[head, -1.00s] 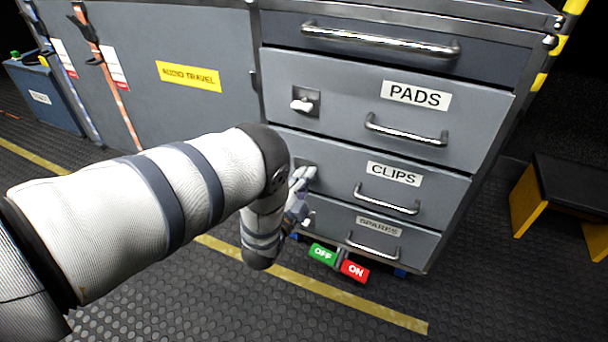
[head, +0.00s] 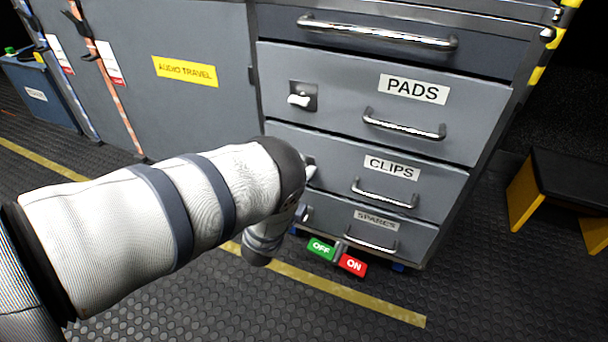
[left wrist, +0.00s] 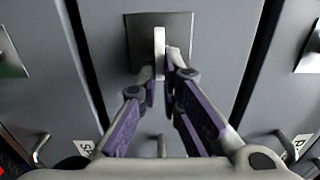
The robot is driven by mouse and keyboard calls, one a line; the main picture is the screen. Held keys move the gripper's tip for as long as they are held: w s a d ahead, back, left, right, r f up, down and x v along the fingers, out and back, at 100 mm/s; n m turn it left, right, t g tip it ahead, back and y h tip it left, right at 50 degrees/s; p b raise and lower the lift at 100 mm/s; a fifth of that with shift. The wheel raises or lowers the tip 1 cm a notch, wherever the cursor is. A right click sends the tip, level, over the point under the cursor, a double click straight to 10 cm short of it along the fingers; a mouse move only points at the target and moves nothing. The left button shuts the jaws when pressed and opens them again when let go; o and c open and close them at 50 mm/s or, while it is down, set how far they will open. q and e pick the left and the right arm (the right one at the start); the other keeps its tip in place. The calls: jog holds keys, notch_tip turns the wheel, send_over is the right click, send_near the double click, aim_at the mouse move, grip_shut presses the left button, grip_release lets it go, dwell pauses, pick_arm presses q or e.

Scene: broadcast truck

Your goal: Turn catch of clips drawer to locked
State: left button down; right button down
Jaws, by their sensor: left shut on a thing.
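The clips drawer (head: 335,150) is grey and sits shut, with its CLIPS label (head: 391,167) and a metal bar handle (head: 385,194). Its catch is mostly hidden behind my left arm in the head view. In the left wrist view the catch shows as a pale lever (left wrist: 159,42) on a dark square plate (left wrist: 178,30). The lever lies along the picture's vertical, which runs along the drawer's width. My left gripper (left wrist: 162,76) is shut on the lever, with one finger on each side. In the head view this gripper is largely hidden. My right gripper is not in view.
The pads drawer (head: 345,75) above has its own catch (head: 301,97). The spares drawer (head: 410,235) is below. A green OFF tag (head: 320,247) and a red ON tag (head: 353,264) are at the cabinet's foot. A black-and-yellow step stool (head: 560,185) stands at right.

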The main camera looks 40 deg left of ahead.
pick_arm(q)
jog(key=shift+w+r, duration=0.1)
jog(key=shift+r, duration=0.1)
jog(key=c, duration=1.8)
grip_release()
jog(key=shift+f, duration=0.1)
jog(key=shift+o, duration=0.2)
jog(key=v, duration=1.2)
